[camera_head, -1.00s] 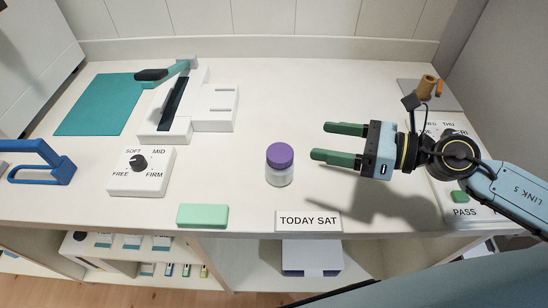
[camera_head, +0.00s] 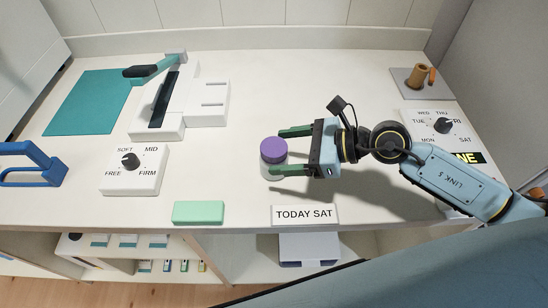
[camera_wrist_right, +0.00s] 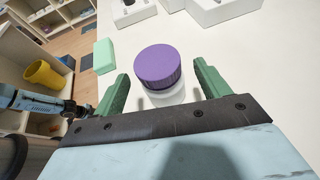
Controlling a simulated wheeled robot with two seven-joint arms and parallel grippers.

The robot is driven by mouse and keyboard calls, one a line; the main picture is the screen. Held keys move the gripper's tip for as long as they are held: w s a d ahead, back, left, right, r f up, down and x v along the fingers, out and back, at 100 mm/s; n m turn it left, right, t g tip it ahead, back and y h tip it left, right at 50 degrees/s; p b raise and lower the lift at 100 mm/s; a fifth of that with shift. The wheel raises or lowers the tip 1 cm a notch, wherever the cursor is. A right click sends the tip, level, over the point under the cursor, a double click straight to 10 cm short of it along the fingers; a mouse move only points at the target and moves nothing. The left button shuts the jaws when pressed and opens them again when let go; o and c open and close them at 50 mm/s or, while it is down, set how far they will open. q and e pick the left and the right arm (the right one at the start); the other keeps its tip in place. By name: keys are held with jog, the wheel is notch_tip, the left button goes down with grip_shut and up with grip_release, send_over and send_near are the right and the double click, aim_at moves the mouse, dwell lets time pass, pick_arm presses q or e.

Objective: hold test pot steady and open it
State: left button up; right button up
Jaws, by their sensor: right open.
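The test pot (camera_head: 273,159) is a small clear jar with a purple lid (camera_head: 273,150), upright on the worktop with the lid on. My right gripper (camera_head: 283,150) is open, with its green fingers reaching to either side of the jar from the right. In the right wrist view the purple lid (camera_wrist_right: 158,66) sits between the two spread fingers (camera_wrist_right: 160,85), with a gap showing on both sides. The lower jar body is partly hidden by the near finger. My left gripper is not in view.
A mint block (camera_head: 199,212) and a "TODAY SAT" sign (camera_head: 305,214) lie along the front edge. A firmness dial (camera_head: 134,170) and a white lever device (camera_head: 180,105) stand left. A day dial (camera_head: 440,125) is at right. The worktop behind the pot is clear.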

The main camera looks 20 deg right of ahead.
aim_at(266, 152)
jog(key=x, duration=0.4)
jog(key=shift+w+a, duration=0.15)
jog(key=shift+a, duration=0.25)
jog(key=c, duration=1.1)
